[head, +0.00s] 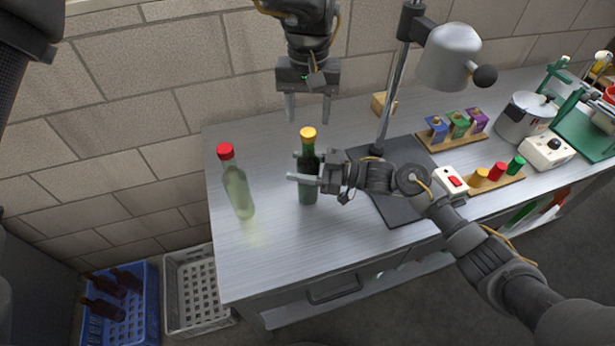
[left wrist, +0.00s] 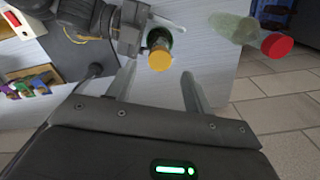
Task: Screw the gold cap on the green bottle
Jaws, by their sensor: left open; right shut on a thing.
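The green bottle (head: 308,185) stands upright on the metal workbench. The gold cap (head: 308,134) sits on top of its neck; I cannot tell how tightly.
A clear bottle with a red cap (head: 238,185) stands to the left on the workbench (head: 270,250). Colored blocks, a switch box (head: 450,181) and a pot (head: 525,115) fill the right. Crates (head: 195,285) stand on the floor.

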